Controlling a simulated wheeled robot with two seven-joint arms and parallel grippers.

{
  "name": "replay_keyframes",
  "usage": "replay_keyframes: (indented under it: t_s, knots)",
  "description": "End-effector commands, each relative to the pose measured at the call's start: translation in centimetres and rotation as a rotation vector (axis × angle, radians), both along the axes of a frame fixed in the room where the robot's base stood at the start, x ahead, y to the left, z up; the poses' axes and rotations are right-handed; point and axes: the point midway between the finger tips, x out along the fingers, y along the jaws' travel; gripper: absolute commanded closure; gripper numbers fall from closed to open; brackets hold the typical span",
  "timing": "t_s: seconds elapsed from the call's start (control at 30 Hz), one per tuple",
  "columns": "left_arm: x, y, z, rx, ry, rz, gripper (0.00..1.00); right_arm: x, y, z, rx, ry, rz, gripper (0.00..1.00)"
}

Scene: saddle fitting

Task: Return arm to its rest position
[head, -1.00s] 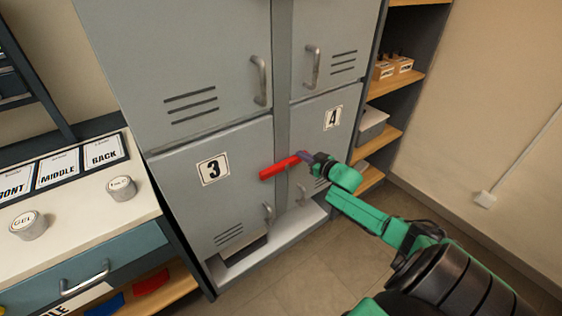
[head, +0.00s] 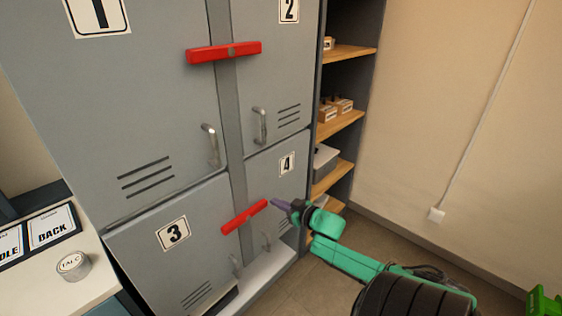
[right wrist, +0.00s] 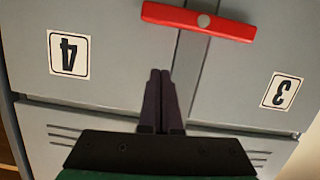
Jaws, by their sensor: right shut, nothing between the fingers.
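My right gripper (head: 280,205) is in front of locker door 4, just right of the lower red bar (head: 244,216). In the right wrist view its two dark fingers (right wrist: 160,76) are together with nothing between them. The red bar (right wrist: 198,20) shows beyond the fingertips there, apart from them, lying across the post between doors 4 and 3. My right arm (head: 345,260) reaches in from the lower right. My left gripper is not in view.
Grey lockers fill the middle, with door 3 (head: 150,262), door 4 (head: 290,185) and an upper red bar (head: 224,52). A wooden shelf unit (head: 340,126) stands to their right. A counter (head: 60,291) with a tin (head: 73,265) is at left.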

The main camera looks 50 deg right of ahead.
Motion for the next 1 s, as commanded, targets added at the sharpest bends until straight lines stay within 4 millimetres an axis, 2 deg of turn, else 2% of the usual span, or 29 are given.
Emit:
replay_keyframes:
  t_s: [0.03, 0.17, 0.77, 0.87, 0.97, 1.0]
  knots:
    - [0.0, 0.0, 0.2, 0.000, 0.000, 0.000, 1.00, -0.8, 0.1, 0.1, 0.002, 0.003, -0.001, 1.00]
    - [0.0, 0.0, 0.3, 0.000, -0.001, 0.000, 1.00, -1.6, 0.0, 0.4, 0.001, 0.001, 0.000, 1.00]
    - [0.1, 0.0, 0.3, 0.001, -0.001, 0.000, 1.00, -1.8, -0.1, -0.1, 0.000, 0.008, -0.005, 1.00]
    - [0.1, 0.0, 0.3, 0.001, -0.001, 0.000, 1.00, -3.1, -0.7, -3.3, -0.001, 0.068, -0.042, 1.00]
    - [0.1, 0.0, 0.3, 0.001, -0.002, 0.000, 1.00, -6.3, -1.2, -10.2, -0.009, 0.204, -0.105, 1.00]
    - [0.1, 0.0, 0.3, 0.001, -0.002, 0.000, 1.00, -8.2, -1.0, -13.5, -0.013, 0.274, -0.128, 1.00]
